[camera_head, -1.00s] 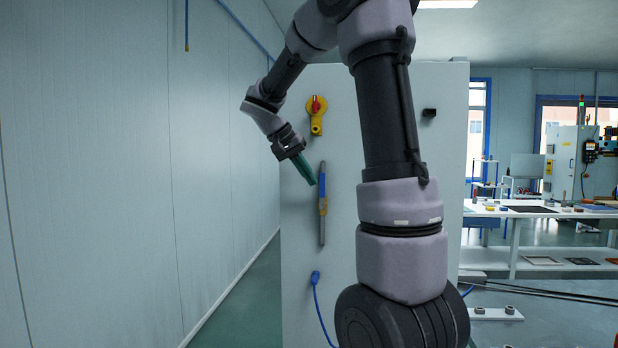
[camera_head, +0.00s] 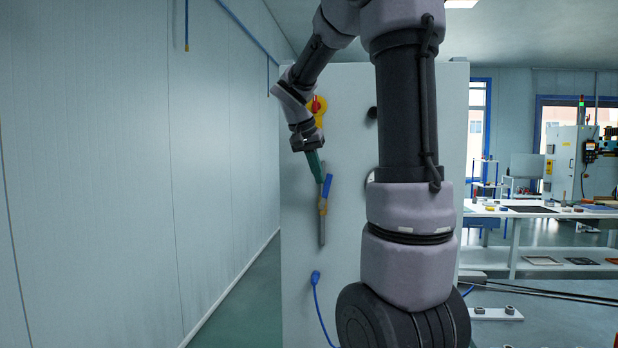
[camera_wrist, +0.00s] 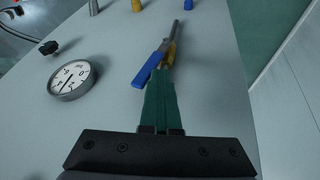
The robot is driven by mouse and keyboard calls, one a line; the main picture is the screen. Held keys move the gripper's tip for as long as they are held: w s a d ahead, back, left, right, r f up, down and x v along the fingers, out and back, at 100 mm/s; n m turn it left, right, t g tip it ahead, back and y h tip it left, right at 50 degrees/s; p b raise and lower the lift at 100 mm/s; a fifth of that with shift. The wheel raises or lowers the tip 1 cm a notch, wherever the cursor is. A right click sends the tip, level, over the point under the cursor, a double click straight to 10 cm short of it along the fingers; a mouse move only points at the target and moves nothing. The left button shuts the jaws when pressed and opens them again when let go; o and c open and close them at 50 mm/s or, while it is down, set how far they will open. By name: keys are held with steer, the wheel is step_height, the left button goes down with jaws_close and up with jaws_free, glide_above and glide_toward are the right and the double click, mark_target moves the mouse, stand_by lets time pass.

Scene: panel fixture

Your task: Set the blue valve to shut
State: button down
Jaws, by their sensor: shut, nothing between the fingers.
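The blue valve has a blue lever (camera_head: 327,186) over a yellow body (camera_head: 323,206) on a grey vertical pipe (camera_head: 322,232) on the panel. The lever points up and leans a little right of the pipe line. In the wrist view the blue lever (camera_wrist: 148,67) stands at an angle to the pipe, with the yellow body (camera_wrist: 170,54) behind it. My gripper (camera_head: 318,178) is shut and empty, its green fingers pointing down at the lever's left side. In the wrist view the fingertips (camera_wrist: 162,76) lie right beside the lever; contact cannot be told for sure.
A yellow fitting with a red knob (camera_head: 317,104) is above the valve, partly behind my wrist. A blue plug with a cable (camera_head: 315,278) is below. A round gauge (camera_wrist: 73,79) and a black knob (camera_wrist: 48,47) show in the wrist view. A wall stands at left.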

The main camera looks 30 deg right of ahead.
mark_target(343, 180)
steer(key=s+d+t+y, duration=0.1)
steer(key=d+y, duration=0.1)
steer(key=s+d+f+m+t+y, duration=0.1)
steer(key=t+y, duration=0.1)
steer(key=s+d+t+y, duration=0.1)
steer(key=d+y, duration=0.1)
steer(key=shift+s+d+f+m, duration=0.3)
steer(key=shift+s+f, duration=0.05)
steer(key=shift+s, duration=0.05)
steer(key=d+f+t+y, duration=0.1)
steer(key=s+d+f+m+t+y, duration=0.1)
steer(key=y, duration=0.1)
steer(key=shift+s+f+t, duration=0.1)
steer(key=shift+f+t, duration=0.15)
steer(key=shift+t, duration=0.15)
steer(key=shift+s+d+f, duration=0.15)
steer(key=shift+f, duration=0.3)
steer(key=shift+s+d+f, duration=0.15)
steer(key=shift+f, duration=0.3)
steer(key=shift+s+f, duration=0.1)
steer(key=shift+f, duration=0.1)
